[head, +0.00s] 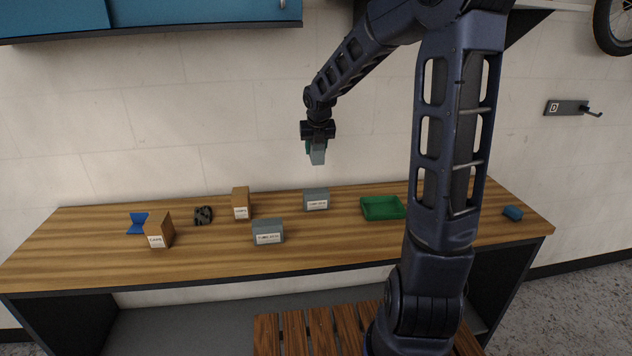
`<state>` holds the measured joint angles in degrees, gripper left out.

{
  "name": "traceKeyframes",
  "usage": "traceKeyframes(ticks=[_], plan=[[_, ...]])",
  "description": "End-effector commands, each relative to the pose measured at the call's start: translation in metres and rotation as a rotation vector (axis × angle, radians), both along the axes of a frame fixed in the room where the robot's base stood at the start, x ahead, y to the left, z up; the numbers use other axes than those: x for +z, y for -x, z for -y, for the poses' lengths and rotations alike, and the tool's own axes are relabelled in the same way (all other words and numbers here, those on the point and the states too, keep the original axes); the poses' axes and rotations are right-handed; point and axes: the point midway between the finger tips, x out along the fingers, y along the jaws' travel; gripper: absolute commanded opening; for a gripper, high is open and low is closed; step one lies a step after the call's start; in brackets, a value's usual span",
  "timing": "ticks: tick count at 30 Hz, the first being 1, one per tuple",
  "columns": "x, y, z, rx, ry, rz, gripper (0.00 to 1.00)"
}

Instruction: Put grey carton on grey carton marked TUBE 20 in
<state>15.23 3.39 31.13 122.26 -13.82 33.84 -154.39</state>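My gripper (317,143) points down in the air above the back of the bench. It is shut on a small grey carton (318,157), which hangs below it, clear of the bench top. Two more grey cartons with white labels stand on the bench. One grey carton (316,194) is at the back, below the held carton. The other grey carton (268,226) is nearer the front, to the left. Their label print is too small to tell surely which reads TUBE 20 in.
The wooden bench (200,270) also bears brown cartons (241,199) (159,228), a blue bracket (137,223), a dark part (203,215), a green tray (382,208) and a blue item (512,213). A slatted wooden surface (320,330) is in front. A blue cabinet (180,12) hangs above left.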

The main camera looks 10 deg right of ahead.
Motion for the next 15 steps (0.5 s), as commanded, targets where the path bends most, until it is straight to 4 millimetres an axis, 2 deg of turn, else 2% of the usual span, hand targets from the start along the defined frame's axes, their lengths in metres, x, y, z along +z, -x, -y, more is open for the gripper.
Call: traceKeyframes(ticks=[3,9,15], plan=[[-0.028,0.001,0.0,0.003,0.001,-0.004,0.14],[-0.067,0.001,-0.001,0.002,0.0,-0.003,0.14],[-0.086,0.0,0.0,0.0,0.0,0.0,0.14]])
